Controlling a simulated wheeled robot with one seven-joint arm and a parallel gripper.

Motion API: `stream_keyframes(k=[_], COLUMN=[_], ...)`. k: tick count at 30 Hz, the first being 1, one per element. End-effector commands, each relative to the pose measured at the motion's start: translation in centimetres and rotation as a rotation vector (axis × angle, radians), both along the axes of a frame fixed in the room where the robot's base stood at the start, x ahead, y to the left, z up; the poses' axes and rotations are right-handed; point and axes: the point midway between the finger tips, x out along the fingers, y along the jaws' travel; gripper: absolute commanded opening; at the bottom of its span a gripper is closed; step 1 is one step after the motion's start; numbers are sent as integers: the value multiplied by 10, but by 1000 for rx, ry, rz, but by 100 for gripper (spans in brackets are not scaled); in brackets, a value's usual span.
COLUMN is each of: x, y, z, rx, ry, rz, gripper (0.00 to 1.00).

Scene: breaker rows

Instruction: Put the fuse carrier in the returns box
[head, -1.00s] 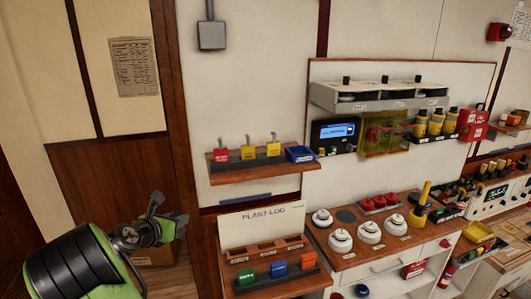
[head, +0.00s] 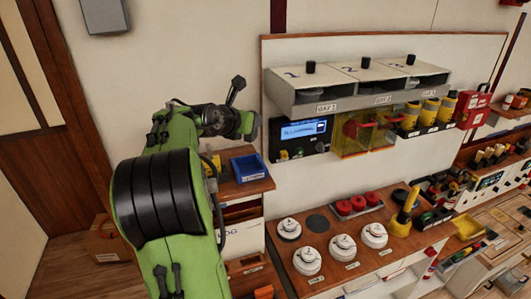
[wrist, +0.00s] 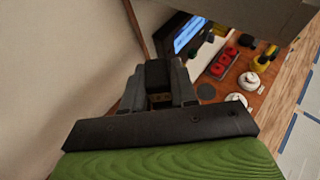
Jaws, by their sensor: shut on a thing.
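My gripper (wrist: 158,92) is shut on a small dark block, which I take to be the fuse carrier (wrist: 157,73); it sits between the fingertips in the wrist view. In the head view my gripper (head: 238,98) is raised left of the grey bay unit, and the held thing is hard to make out there. No box label reads as returns. A blue open bin (head: 249,167) on the wall shelf and a brown cardboard box (head: 105,243) on the floor at left are in view; I cannot tell which is the returns box.
The grey bay unit (head: 345,92) with black knobs juts from the wall close right of my gripper. Below are a lit display panel (head: 302,132), a yellow clear cover (head: 360,140) and a bench with white round detectors (head: 307,261). Bare wall is to the left.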

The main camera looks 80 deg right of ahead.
Motion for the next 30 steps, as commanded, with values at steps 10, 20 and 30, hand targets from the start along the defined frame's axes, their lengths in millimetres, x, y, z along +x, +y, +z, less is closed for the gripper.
stream_keyframes(k=[10,20,30], x=[1,2,1], y=[1,2,2], z=[-64,-102,-104], rx=[2,1,1], ry=[1,-1,-1], rz=[-1,2,1], gripper=[0,0,43])
